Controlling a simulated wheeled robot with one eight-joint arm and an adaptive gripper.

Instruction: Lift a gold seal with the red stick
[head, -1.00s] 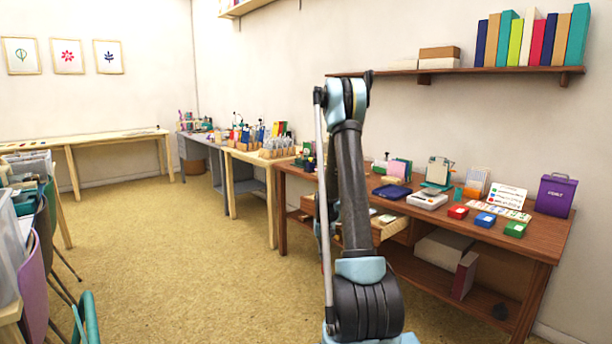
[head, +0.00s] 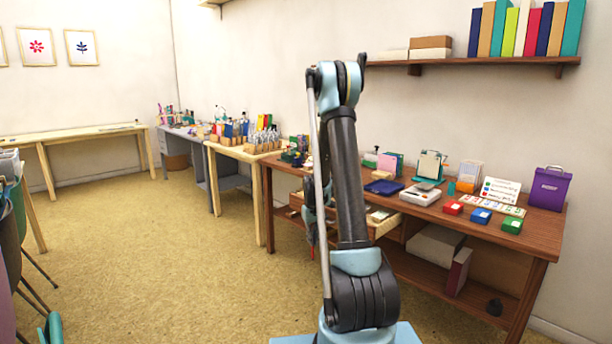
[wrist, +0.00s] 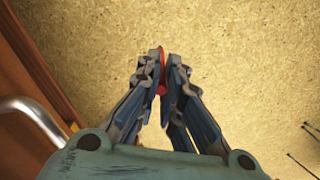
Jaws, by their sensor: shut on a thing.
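The red stick (wrist: 161,88) shows as a thin red piece between the fingertips in the wrist view. My gripper (wrist: 163,72) is shut on it, with carpeted floor below. In the head view my gripper (head: 311,205) is mostly hidden behind my arm, in front of the brown desk's left part. A small red tip (head: 313,252) shows below it, probably the stick. I cannot make out a gold seal in either view.
The brown desk (head: 470,232) has an open drawer (head: 384,228) close to my arm. Carpet (head: 170,270) is clear at left.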

